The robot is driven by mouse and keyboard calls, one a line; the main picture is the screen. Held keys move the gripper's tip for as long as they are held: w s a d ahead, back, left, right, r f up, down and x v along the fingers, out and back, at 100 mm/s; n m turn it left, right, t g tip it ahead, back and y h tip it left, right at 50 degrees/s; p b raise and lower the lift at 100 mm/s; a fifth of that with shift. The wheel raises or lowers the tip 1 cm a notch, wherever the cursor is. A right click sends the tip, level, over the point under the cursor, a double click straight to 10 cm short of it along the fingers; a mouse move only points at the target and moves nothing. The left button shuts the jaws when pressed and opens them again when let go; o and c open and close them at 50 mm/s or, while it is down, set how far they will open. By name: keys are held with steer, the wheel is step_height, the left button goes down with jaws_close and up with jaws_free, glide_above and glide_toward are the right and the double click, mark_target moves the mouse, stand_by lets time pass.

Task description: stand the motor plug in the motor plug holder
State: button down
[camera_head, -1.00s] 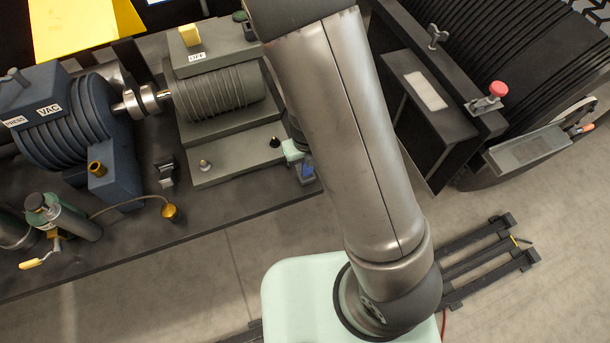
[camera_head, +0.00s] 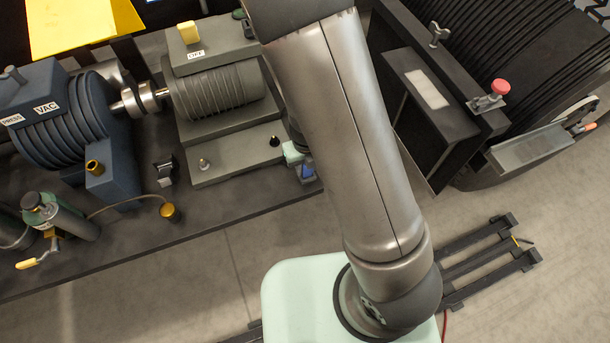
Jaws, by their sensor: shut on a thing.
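My arm (camera_head: 345,130) crosses the middle of the view and hides what lies behind it. I cannot make out my gripper's jaws or anything held in them. A small pale green piece (camera_head: 293,152) and a small blue piece (camera_head: 306,172) show at the arm's left edge, near the bench's right end. I cannot tell whether they belong to my gripper or to the bench. The ribbed grey motor (camera_head: 219,89) sits on a grey base with a small metal knob (camera_head: 203,163) and a black knob (camera_head: 275,141). I cannot identify the motor plug or its holder with certainty.
A blue pump (camera_head: 68,122) marked VAC stands left of the motor, joined by a shaft. A green cylinder (camera_head: 65,220), a black clip (camera_head: 165,170) and a corded brass fitting (camera_head: 169,212) are on the dark bench (camera_head: 130,240). A large ribbed machine (camera_head: 510,75) stands at right.

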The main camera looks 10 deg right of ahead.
steer(key=shift+f+b, duration=0.45)
steer(key=shift+f, duration=0.2)
steer(key=c, duration=1)
jaws_free()
steer(key=shift+r, duration=0.15)
step_height(320, 180, up, 9)
steer(key=p, duration=0.9)
steer(key=shift+p, duration=0.4)
